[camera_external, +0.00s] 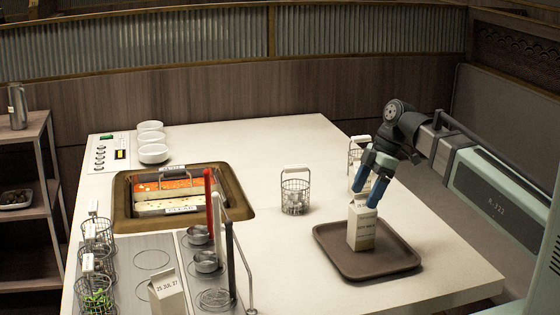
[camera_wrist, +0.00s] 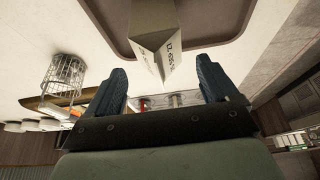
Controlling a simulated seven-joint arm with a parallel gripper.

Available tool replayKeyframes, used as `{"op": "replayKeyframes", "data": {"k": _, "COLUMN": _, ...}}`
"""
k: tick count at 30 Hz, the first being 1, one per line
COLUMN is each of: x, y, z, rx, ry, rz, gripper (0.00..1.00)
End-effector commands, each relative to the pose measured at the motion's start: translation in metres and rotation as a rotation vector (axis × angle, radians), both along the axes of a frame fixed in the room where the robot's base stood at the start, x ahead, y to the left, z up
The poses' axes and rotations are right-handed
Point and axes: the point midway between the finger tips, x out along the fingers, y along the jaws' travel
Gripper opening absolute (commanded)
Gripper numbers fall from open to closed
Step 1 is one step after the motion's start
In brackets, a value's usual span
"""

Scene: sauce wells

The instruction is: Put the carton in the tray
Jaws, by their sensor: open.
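A pale carton (camera_external: 362,232) with dark print and a gabled top stands upright in the brown tray (camera_external: 402,262), toward the tray's left part. My gripper (camera_external: 371,190) is open, with its blue fingers pointing down just above the carton's top. In the wrist view, the carton (camera_wrist: 163,52) shows beyond the gap between the spread fingers of my gripper (camera_wrist: 163,75), with the tray (camera_wrist: 108,32) around it. I cannot tell whether a finger touches the carton.
A wire basket (camera_external: 295,196) stands left of the tray, and another (camera_external: 357,150) is partly hidden behind my gripper. Sauce wells (camera_external: 180,195), several wire baskets and upright handles fill the left side.

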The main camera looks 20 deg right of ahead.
Motion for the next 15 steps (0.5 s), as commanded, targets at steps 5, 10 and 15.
{"op": "replayKeyframes", "data": {"k": 5, "x": 0.001, "y": -0.011, "z": 0.026, "rx": 0.001, "ry": -0.001, "rz": 0.0, "gripper": 0.87}}
{"op": "replayKeyframes", "data": {"k": 10, "x": 0.001, "y": -0.02, "z": 0.05, "rx": 0.0, "ry": -0.002, "rz": -0.001, "gripper": 0.87}}
{"op": "replayKeyframes", "data": {"k": 15, "x": 0.001, "y": -0.027, "z": 0.067, "rx": 0.0, "ry": -0.001, "rz": 0.0, "gripper": 0.87}}
